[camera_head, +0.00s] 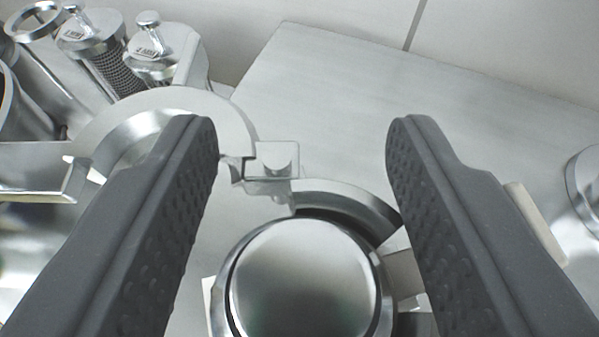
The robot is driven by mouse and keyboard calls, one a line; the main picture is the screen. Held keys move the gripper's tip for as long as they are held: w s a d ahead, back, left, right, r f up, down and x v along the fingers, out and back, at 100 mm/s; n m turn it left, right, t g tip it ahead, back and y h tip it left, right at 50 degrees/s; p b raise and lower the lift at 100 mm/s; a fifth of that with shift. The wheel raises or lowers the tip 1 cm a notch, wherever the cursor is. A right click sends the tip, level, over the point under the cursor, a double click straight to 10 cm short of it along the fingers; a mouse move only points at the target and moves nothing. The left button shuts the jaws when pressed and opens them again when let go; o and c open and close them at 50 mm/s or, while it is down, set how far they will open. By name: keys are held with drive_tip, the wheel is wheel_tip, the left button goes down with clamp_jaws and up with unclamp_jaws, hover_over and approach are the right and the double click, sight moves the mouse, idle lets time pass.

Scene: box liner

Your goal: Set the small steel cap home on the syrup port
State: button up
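My gripper (302,125) is open, with its two dark grey fingers wide apart and nothing pinched between them. A round, smooth steel piece (305,280) with a raised rim shows between the fingers at the bottom middle, cut off by the lower edge. It looks like the small steel cap, but I cannot tell for sure. Behind it a curved steel ring (345,200) with a dark gap shows partly; whether this is the syrup port is unclear. Neither finger visibly touches the round piece.
An open hinged clamp ring (225,115) lies left of centre, partly behind the left finger. A bare steel surface (400,110) spans upper right. A round steel part (585,185) shows at the right edge.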

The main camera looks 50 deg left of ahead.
idle(0.3)
drive_tip(key=v, duration=1.4)
drive_tip(key=w+d+r+m+t+h+b, duration=0.1)
drive_tip(key=w+d+r+m+t+h, duration=0.15)
drive_tip(key=d+r, duration=0.5)
drive_tip(key=w+d+r+m+t+h+b, duration=0.1)
drive_tip(key=w+d+r+t+h, duration=0.25)
drive_tip(key=r, duration=0.75)
drive_tip(key=w+d+r+m+t+h+b, duration=0.1)
drive_tip(key=w+d+r+m+t+h, duration=0.15)
drive_tip(key=d+r, duration=0.55)
drive_tip(key=s+d+r+m, duration=0.1)
drive_tip(key=s+d+r, duration=0.2)
drive_tip(key=s+r, duration=0.2)
drive_tip(key=s+d+r+m+g+h+b, duration=0.1)
drive_tip(key=s+d+r+m, duration=0.1)
drive_tip(key=s+r, duration=0.3)
drive_tip(key=s+d+r+m+h, duration=0.1)
drive_tip(key=s+d+r, duration=0.3)
drive_tip(key=r, duration=0.5)
drive_tip(key=shift+s+d+r+m+b, duration=0.2)
drive_tip(key=shift+s+d+m+b, duration=0.15)
drive_tip(key=shift+s, duration=0.65)
